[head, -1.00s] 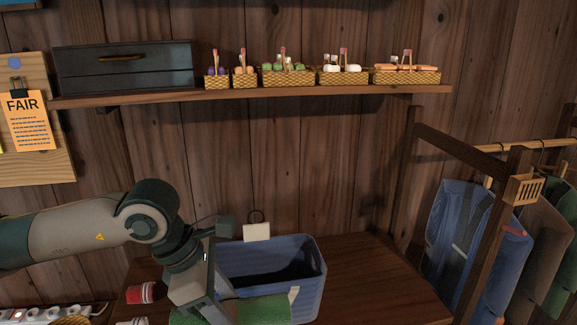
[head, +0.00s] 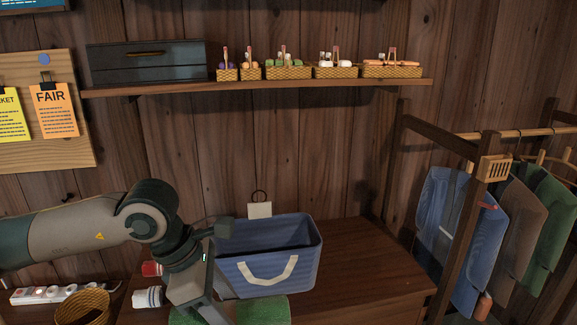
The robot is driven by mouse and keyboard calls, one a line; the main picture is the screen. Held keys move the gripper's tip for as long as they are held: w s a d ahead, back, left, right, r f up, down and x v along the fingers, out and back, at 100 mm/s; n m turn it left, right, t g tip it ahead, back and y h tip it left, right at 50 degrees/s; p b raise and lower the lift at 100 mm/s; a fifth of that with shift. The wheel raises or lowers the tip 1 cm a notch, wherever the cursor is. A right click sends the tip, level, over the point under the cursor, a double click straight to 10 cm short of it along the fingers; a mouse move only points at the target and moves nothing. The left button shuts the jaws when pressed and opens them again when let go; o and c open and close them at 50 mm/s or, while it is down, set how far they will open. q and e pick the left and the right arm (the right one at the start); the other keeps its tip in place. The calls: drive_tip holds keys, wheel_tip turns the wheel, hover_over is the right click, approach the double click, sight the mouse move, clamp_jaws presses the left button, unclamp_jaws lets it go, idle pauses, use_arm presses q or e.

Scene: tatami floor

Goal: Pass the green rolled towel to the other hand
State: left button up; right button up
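The green rolled towel (head: 264,309) shows at the bottom edge of the head view, on both sides of my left gripper (head: 218,313). The gripper points down and is shut around the towel's middle, whose lower part is cut off by the frame. The towel is in front of a blue basket (head: 262,275) with a pale handle. My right gripper is not in view.
The blue basket stands on a dark wooden table (head: 365,265). A red cup (head: 152,269) and a white cup (head: 148,297) are near my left arm. A wicker basket (head: 82,308) is at lower left. A clothes rack (head: 440,137) stands at right. The table's right part is clear.

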use_arm(q)
drive_tip(key=shift+w+a+f+m, duration=0.25)
drive_tip(key=shift+f+m, duration=0.25)
drive_tip(key=shift+f, duration=0.05)
drive_tip(key=f+m, duration=0.1)
drive_tip(key=a+f+m+g, duration=0.1)
drive_tip(key=m, duration=0.1)
drive_tip(key=shift+s+a+g, duration=0.25)
drive_tip(key=shift+g, duration=0.05)
drive_tip(key=s+a+f+m+g+y+b, duration=0.1)
drive_tip(key=s+a+f+m+g+y, duration=0.2)
drive_tip(key=a+f+m, duration=0.4)
drive_tip(key=shift+a+f+m+g+y, duration=0.35)
drive_tip(key=shift+a+m+y, duration=0.35)
drive_tip(key=shift+m, duration=3.8)
drive_tip(key=shift+w+d, duration=0.1)
drive_tip(key=w+d+r, duration=0.3)
drive_tip(key=d+r, duration=0.1)
drive_tip(key=r, duration=0.3)
drive_tip(key=w+d+r+m, duration=0.1)
drive_tip(key=w+d+r, duration=0.2)
drive_tip(key=r, duration=0.4)
drive_tip(key=w+d+r+m+y, duration=0.1)
drive_tip(key=w+d+r, duration=0.2)
drive_tip(key=r, duration=0.5)
drive_tip(key=shift+d, duration=0.9)
drive_tip(key=shift+w, duration=0.1)
